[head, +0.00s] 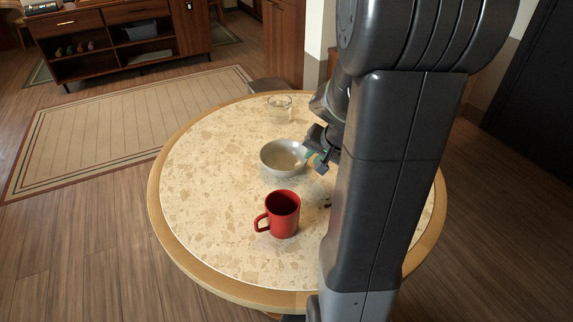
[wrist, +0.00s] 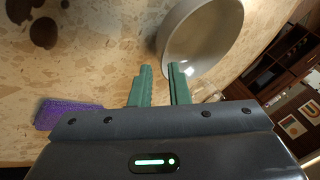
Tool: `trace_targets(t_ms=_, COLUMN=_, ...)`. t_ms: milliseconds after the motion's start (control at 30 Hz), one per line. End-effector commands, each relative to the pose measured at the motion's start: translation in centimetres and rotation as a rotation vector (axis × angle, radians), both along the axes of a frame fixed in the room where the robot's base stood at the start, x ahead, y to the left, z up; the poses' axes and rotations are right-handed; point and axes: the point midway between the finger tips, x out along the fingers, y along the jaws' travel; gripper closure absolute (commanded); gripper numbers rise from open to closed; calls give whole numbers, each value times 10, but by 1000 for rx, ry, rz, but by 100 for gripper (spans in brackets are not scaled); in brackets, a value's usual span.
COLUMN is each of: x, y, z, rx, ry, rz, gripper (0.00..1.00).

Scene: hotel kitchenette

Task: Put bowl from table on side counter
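A pale grey bowl (head: 284,157) stands upright on the round table (head: 205,215), near its middle. It also shows at the top of the wrist view (wrist: 205,30). My gripper (head: 316,158) is at the bowl's right side in the head view, partly hidden by my arm. Nothing is held. I cannot tell which furniture is the side counter.
A red mug (head: 283,212) stands in front of the bowl, and a clear glass (head: 279,108) stands behind it. A purple block (wrist: 70,113) and dark spots (wrist: 42,32) show in the wrist view. A wooden cabinet (head: 120,45) stands far left beyond a rug (head: 125,125).

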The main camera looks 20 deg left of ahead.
Motion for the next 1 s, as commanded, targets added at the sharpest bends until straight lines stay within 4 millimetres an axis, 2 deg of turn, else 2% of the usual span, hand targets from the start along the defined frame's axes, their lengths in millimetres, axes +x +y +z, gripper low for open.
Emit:
trace_targets(t_ms=100, x=6, y=9, z=-16, rx=0, ry=2, rz=1, gripper=84)
trace_targets(t_ms=367, x=11, y=17, z=-28, rx=1, ry=0, rz=0, gripper=84)
trace_targets(t_ms=700, x=24, y=39, z=-62, rx=0, ry=0, rz=1, gripper=84)
trace_targets(t_ms=1000, x=26, y=41, z=-66, rx=0, ry=-1, rz=0, gripper=84)
